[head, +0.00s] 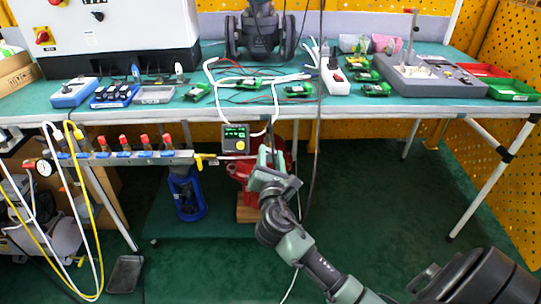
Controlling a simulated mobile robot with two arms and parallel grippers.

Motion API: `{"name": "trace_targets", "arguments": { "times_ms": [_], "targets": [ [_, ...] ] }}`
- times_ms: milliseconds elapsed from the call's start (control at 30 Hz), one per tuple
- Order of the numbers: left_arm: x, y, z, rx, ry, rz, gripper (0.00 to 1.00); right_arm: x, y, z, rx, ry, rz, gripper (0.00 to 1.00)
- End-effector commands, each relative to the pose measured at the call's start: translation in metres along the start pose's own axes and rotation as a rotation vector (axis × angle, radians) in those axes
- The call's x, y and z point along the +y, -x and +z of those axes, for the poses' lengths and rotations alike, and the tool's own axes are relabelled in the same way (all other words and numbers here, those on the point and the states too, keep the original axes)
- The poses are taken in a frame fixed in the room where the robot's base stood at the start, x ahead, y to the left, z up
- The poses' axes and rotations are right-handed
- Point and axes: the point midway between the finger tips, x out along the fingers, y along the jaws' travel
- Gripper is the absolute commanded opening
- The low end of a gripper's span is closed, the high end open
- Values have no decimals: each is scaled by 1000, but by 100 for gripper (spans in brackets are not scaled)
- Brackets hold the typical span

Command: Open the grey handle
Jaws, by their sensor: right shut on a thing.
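My right gripper (267,157) reaches forward below the front edge of the workbench. It is shut on a thin grey handle (235,157), whose visible part runs left from the jaws towards a yellow handle (205,159). The jaws hide the gripped end. A manifold pipe (130,158) with several red-topped fittings lies left of the yellow handle. My left gripper is not in view.
A red valve body (243,172) is partly hidden behind my gripper. A blue device (186,195) stands lower left. The workbench (240,108) overhangs; cables hang nearby. The floor to the right is clear.

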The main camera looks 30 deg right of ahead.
Motion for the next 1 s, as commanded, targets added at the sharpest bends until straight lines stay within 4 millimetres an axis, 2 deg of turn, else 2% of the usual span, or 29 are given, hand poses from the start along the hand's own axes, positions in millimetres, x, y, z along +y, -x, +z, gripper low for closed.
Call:
{"name": "trace_targets", "arguments": {
  "times_ms": [367,1000],
  "targets": [
    [0,2,-1,0,0,0,36,-1,1,-2,3,-352,-4,0],
    [0,-8,2,0,0,0,36,-2,1,-4,3,-927,-5,0]
  ]
}}
